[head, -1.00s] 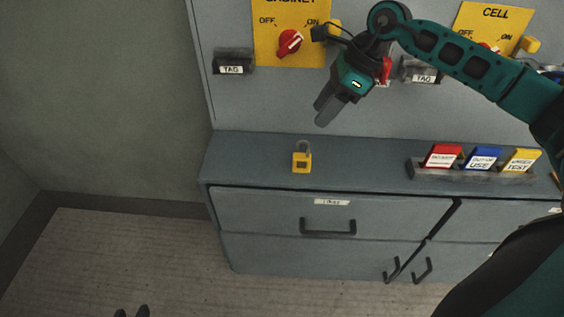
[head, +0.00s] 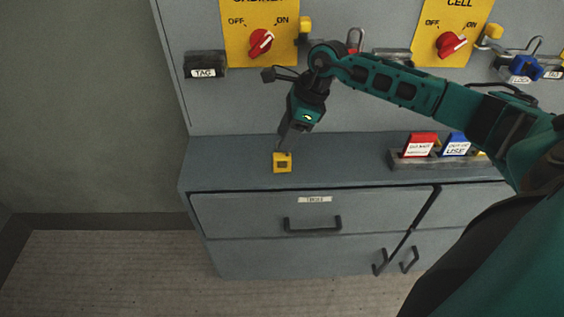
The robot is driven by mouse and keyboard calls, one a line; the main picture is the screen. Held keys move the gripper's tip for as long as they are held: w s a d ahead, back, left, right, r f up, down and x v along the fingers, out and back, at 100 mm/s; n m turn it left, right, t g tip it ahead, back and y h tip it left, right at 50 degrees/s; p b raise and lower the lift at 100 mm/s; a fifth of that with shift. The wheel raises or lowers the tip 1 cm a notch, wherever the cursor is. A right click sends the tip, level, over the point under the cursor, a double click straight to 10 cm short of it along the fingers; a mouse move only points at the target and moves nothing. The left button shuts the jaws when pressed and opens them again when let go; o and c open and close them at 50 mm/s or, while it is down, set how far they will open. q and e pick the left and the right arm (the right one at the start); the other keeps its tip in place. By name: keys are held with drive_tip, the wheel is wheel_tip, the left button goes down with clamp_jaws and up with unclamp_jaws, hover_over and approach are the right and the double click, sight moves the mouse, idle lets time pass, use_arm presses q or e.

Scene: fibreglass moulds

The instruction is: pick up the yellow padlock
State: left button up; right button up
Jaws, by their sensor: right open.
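The yellow padlock (head: 282,163) rests on the grey cabinet top (head: 232,165), left of its middle and close to its front edge. My right gripper (head: 284,145) points down at it from above and behind, with the fingertips at the padlock's upper end. The fingers hide the padlock's shackle. The jaws are open, and I cannot tell whether they touch the padlock. My left gripper does not show in the head view.
A dark rack (head: 432,161) with red, blue and yellow tags stands on the cabinet top to the right. Yellow switch panels with red knobs (head: 261,42) are on the upright panel behind. The cabinet top between padlock and rack is clear.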

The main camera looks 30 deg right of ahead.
sight(282, 163)
drive_tip(key=x, duration=0.3)
drive_tip(key=shift+r, duration=0.1)
drive_tip(key=shift+c, duration=0.2)
clamp_jaws()
